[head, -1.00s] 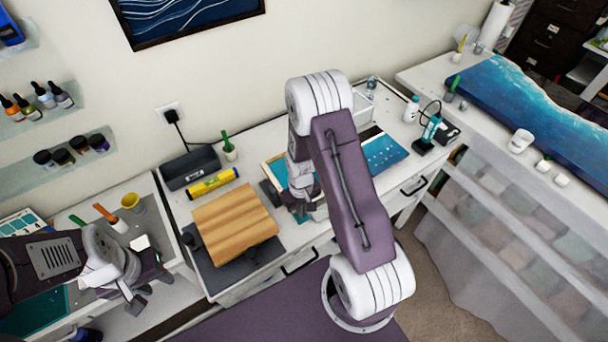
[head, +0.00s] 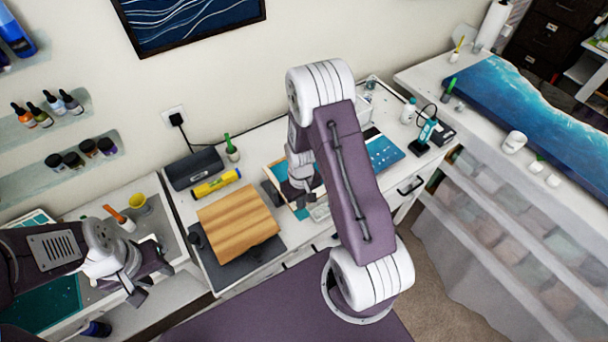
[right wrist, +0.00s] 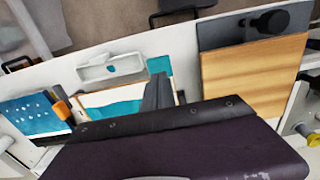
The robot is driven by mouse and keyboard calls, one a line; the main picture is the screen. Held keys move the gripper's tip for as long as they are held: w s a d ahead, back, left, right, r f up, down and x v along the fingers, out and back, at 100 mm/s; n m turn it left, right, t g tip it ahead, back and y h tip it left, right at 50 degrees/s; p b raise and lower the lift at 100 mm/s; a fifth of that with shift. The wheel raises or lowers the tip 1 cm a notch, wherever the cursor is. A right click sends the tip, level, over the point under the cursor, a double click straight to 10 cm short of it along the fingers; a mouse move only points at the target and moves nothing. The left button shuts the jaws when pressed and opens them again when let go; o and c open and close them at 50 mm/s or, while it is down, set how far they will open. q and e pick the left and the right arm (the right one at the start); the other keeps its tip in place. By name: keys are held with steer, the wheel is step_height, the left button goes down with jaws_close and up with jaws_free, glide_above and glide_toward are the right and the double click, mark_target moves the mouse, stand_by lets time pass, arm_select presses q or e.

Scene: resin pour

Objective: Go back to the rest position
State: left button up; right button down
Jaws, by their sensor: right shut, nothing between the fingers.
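My right gripper (head: 302,200) hangs over the work table in front of a framed teal panel (head: 278,172), partly hidden by my own arm. In the right wrist view its fingers (right wrist: 158,92) are together with nothing between them, above the white-and-teal panel (right wrist: 112,104). My left gripper (head: 152,282) is at the lower left, above the left bench. Its two dark fingers look apart, and no object shows between them.
A wooden board (head: 238,226) lies on a dark mat left of my right gripper. A yellow roller (head: 217,183), a dark box (head: 193,168) and a blue dotted panel (head: 384,152) are nearby. A yellow cup (head: 139,203) stands behind my left gripper.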

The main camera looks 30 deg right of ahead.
stand_by(0.6)
steer(key=shift+n+t, duration=0.3)
steer(key=shift+t, duration=0.6)
steer(key=w+b, duration=0.1)
steer(key=b, duration=0.1)
steer(key=w+a+f+b, duration=0.1)
steer(key=b, duration=0.2)
steer(key=w+b, duration=0.2)
steer(key=b, duration=0.1)
steer(key=shift+a+f, duration=0.2)
steer(key=shift+f, duration=0.05)
steer(key=s+a+r+m+b, duration=0.1)
steer(key=s+a+b, duration=0.2)
steer(key=s+b, duration=0.4)
steer(key=s, duration=0.5)
steer(key=shift+s+a+r+m+g, duration=0.2)
steer(key=shift+a+m+g, duration=0.1)
steer(key=shift+m, duration=0.1)
